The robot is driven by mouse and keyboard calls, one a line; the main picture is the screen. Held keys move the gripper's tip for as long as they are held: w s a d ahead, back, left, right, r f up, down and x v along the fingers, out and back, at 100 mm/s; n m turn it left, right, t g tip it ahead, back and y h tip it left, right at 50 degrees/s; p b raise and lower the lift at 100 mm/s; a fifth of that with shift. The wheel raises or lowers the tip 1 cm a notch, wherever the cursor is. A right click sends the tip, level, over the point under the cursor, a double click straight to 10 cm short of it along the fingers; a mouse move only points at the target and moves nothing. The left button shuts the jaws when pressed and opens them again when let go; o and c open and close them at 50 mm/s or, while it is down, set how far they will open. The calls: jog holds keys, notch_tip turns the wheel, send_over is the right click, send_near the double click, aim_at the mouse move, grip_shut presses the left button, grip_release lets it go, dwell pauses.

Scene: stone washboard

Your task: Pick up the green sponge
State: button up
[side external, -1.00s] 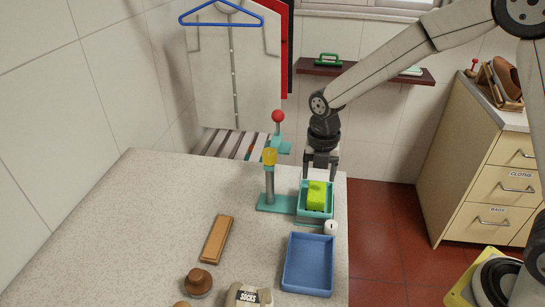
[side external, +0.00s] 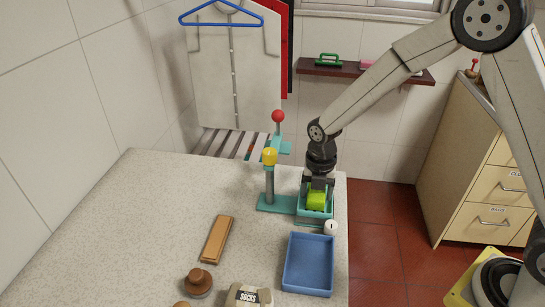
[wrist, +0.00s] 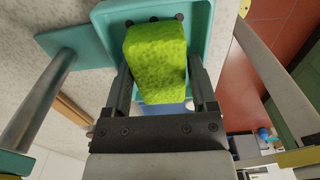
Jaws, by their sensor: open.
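The green sponge (side external: 316,198) sits in a small teal tray (side external: 312,218) near the right edge of the stone counter. My gripper (side external: 317,190) is low over the tray, pointing down at the sponge. In the wrist view, the sponge (wrist: 156,60) lies between the two dark fingers of my gripper (wrist: 160,85), one on each side, with a small gap at the right. The jaws are open. The teal tray (wrist: 203,25) shows around the sponge. In the side view my gripper hides the sponge's upper part.
A teal stand with a yellow knob (side external: 270,157) and a red-topped post (side external: 278,117) rise just left of the tray. A blue tray (side external: 308,265) and a small white item (side external: 330,228) are in front.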

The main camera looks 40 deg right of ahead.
dwell(0.4)
grip_shut()
jog(key=shift+r, duration=0.75)
jog(key=s+d+r, duration=0.1)
jog(key=s+r, duration=1)
jog(key=s, duration=0.3)
jog(key=shift+d+r, duration=0.2)
jog(key=shift+r, duration=0.05)
